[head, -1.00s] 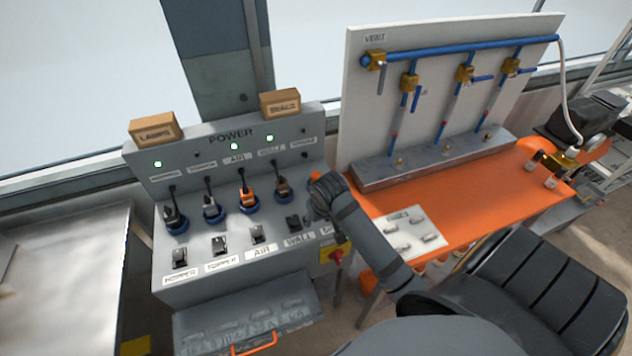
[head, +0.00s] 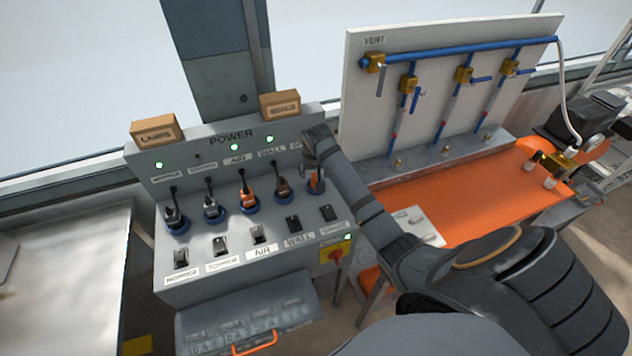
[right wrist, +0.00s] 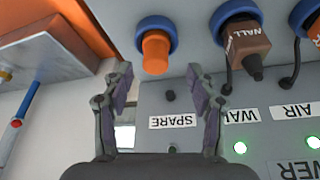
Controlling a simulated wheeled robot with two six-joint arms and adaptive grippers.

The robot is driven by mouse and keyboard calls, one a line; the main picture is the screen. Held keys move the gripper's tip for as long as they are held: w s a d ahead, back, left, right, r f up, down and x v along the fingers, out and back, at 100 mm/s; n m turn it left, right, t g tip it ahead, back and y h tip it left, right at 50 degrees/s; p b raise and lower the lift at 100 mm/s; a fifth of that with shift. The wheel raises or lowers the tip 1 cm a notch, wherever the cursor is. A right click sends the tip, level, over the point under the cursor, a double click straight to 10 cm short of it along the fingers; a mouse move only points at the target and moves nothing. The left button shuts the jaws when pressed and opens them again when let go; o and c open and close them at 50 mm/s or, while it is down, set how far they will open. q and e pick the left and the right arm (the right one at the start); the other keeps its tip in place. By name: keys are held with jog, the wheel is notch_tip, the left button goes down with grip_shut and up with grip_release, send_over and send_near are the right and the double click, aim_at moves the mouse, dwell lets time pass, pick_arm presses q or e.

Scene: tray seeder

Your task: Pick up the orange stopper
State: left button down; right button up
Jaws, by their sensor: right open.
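The orange stopper (right wrist: 156,52) sits in a blue ring socket by the SPARE label in the right wrist view. In the head view the orange stopper (head: 316,184) shows at the right end of the socket row, partly covered by my gripper. My right gripper (right wrist: 158,76) is open and empty, its two fingers spread. The stopper lies just past the fingertips, lined up with the gap between them, with no visible contact. In the head view my right gripper (head: 313,158) is just above the stopper at the power panel. My left gripper is not in view.
A brown WALL plug (right wrist: 246,42) with a cord sits beside the stopper. Several plugs and switches line the power panel (head: 215,150). A small box (head: 281,104) stands on top. The orange table (head: 470,195) with the vent board is to the right.

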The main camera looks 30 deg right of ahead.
aim_at(316, 177)
jog(key=shift+d+f, duration=0.1)
jog(key=x, duration=0.1)
jog(key=p+x, duration=0.1)
jog(key=x, duration=0.3)
jog(key=shift+d+p, duration=0.25)
jog(key=shift+p, duration=0.1)
jog(key=shift+s, duration=0.1)
grip_shut()
